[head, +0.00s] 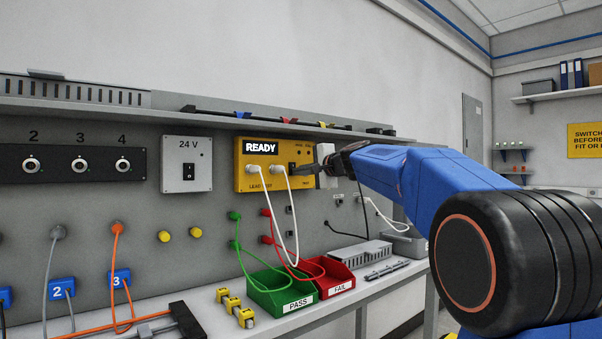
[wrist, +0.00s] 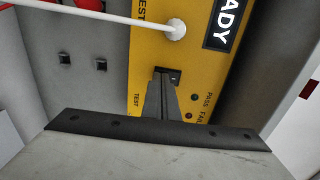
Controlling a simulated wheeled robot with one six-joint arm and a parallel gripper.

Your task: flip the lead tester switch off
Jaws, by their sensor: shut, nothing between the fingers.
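The lead tester (head: 245,180) is a yellow wall-mounted box whose dark display reads READY. It also fills the middle of the wrist view (wrist: 145,55). Two white leads (head: 291,205) are plugged into its front. Its small black switch (wrist: 174,76) sits beside the TEST label, partly hidden by my fingers. My gripper (head: 298,170) reaches in from the right, shut and empty. In the wrist view its dark fingertips (wrist: 162,84) are right at the switch; I cannot tell whether they touch it or which way the lever sits.
A grey 24 V switch box (head: 187,180) is left of the tester. Below are a green PASS bin (head: 283,299), a red FAIL bin (head: 340,287) and hanging red and green leads (head: 238,245). A shelf (head: 170,110) runs above.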

